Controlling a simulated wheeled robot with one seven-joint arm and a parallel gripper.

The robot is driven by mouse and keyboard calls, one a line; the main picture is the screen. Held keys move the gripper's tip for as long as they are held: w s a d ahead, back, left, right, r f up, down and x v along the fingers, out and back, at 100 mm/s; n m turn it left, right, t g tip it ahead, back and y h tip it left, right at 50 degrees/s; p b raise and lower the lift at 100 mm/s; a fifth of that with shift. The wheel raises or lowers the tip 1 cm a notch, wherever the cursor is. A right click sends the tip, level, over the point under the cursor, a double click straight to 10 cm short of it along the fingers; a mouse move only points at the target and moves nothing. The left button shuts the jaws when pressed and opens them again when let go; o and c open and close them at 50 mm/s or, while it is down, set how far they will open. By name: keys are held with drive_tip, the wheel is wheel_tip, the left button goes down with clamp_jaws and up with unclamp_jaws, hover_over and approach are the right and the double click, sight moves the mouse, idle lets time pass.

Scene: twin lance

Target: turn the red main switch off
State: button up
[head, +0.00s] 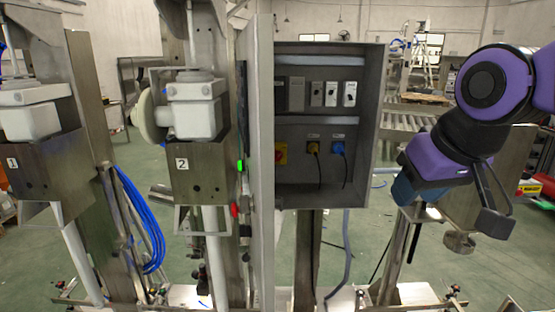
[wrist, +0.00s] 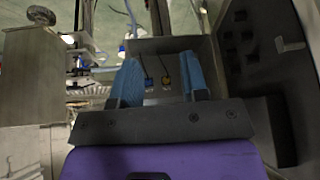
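The main switch (head: 281,152) is a yellow plate with a red part, low at the left inside the grey electrical cabinet (head: 369,120) in the head view. The cabinet's near left edge partly hides it, so its knob position cannot be told. I cannot make it out in the wrist view. My gripper (head: 402,188) is right of the cabinet in the head view, apart from the switch. In the wrist view its two blue fingers (wrist: 160,80) are spread, with nothing held between them. They point towards the cabinet interior.
Several breakers (head: 331,93) are above. The cabinet's side walls bound the opening. Metal columns with white units (head: 195,105) stand left. Open floor shows behind.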

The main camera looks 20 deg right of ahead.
drive_tip(key=o, duration=0.6)
drive_tip(key=w, duration=0.2)
drive_tip(key=w+m, duration=0.1)
drive_tip(key=w, duration=0.1)
drive_tip(key=w+m+t, duration=0.1)
drive_tip(key=w, duration=0.1)
drive_tip(key=shift+a, duration=0.3)
drive_tip(key=shift+o, duration=0.2)
drive_tip(key=w+a+m+t, duration=0.1)
drive_tip(key=w+m+t, duration=0.25)
drive_tip(key=w, duration=0.65)
drive_tip(key=m+t, duration=0.7)
drive_tip(key=m, duration=0.7)
approach(277, 158)
drive_tip(key=s+d+r, duration=0.3)
drive_tip(key=s+r, duration=0.1)
wheel_tip(277, 158, down, 8)
drive_tip(key=w+a+m+t, duration=0.3)
drive_tip(key=m+t, duration=0.1)
drive_tip(key=m, duration=0.2)
drive_tip(key=x, duration=1)
drive_tip(key=shift+w, duration=0.1)
drive_tip(key=c, duration=0.9)
